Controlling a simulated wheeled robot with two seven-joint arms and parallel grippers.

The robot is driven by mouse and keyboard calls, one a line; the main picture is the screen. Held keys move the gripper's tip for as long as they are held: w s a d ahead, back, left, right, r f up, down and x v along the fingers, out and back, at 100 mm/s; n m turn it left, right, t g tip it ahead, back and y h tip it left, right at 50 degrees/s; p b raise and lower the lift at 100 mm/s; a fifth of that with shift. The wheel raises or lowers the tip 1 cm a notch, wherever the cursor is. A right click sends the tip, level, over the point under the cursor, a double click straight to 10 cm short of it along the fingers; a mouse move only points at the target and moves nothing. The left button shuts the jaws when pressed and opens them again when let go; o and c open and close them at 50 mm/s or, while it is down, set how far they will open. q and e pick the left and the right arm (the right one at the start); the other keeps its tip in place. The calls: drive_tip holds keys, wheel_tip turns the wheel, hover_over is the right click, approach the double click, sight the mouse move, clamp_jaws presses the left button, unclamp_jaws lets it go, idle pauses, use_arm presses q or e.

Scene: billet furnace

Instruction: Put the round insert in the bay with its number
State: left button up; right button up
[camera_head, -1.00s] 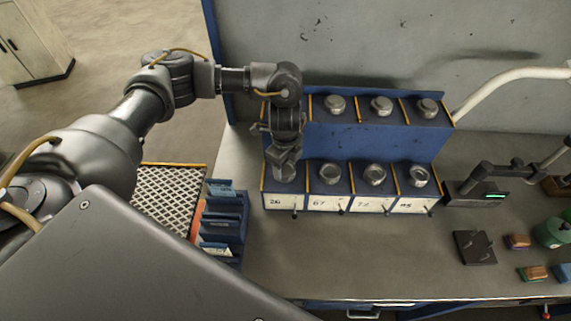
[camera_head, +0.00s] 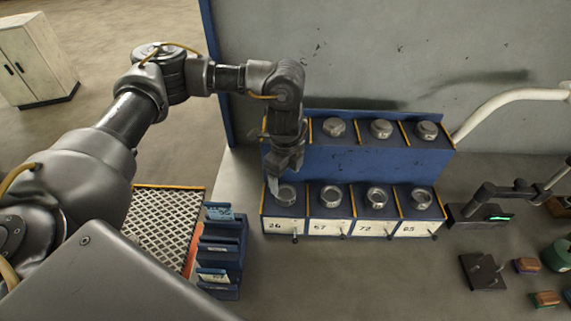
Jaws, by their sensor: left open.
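My left gripper (camera_head: 281,174) is open and sits just above and behind the leftmost bay of the lower rack row. A round metal insert (camera_head: 286,194) sits in that bay, and the fingers are clear of most of it. The bay's white label (camera_head: 276,226) reads 26. The other lower bays hold round metal pieces (camera_head: 332,195), (camera_head: 377,197), (camera_head: 421,198), over labels that seem to read 57 or 67, 72 and 85. Any number on the insert is too small to read. My right gripper is not in view.
The rack's upper row holds round metal pieces (camera_head: 381,129). A mesh-topped tray (camera_head: 158,225) and blue file holders (camera_head: 222,245) stand to the left. A lamp-like arm device (camera_head: 490,212) and small blocks (camera_head: 527,265) lie right. The bench before the rack is clear.

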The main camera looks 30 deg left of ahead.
use_arm(q)
wheel_tip(320, 180, up, 6)
drive_tip(key=b, duration=0.1)
drive_tip(key=shift+r, duration=0.15)
idle(0.5)
